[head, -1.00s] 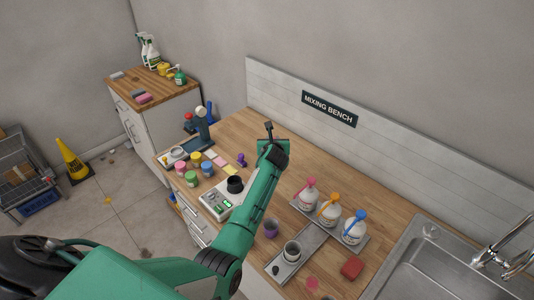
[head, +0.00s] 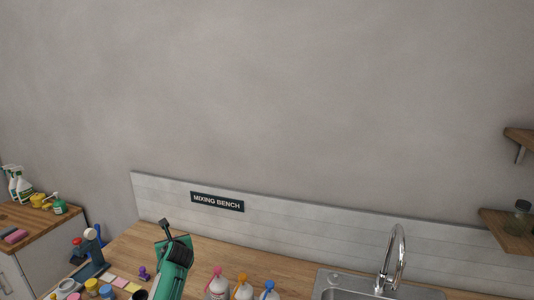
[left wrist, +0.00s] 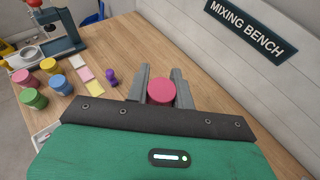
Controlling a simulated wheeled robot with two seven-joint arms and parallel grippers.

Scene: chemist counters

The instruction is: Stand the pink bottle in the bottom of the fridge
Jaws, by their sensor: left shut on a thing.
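The pink bottle (left wrist: 161,91) shows in the left wrist view as a round pink top between the two grey fingers of my left gripper (left wrist: 160,86). The gripper is shut on it, over the wooden bench; whether the bottle touches the bench cannot be told. In the head view my left gripper (head: 166,226) is at the lower left, in front of the mixing bench sign, and the bottle in it is hidden. My right gripper is not in view. No fridge shows in either view.
Several coloured jars (left wrist: 48,66), sticky notes and a purple item (left wrist: 111,77) lie left of the gripper. White dispenser bottles (head: 217,287) stand to the right, then a sink (head: 340,287). A backsplash (head: 290,228) runs behind. Wall shelves (head: 500,222) are at far right.

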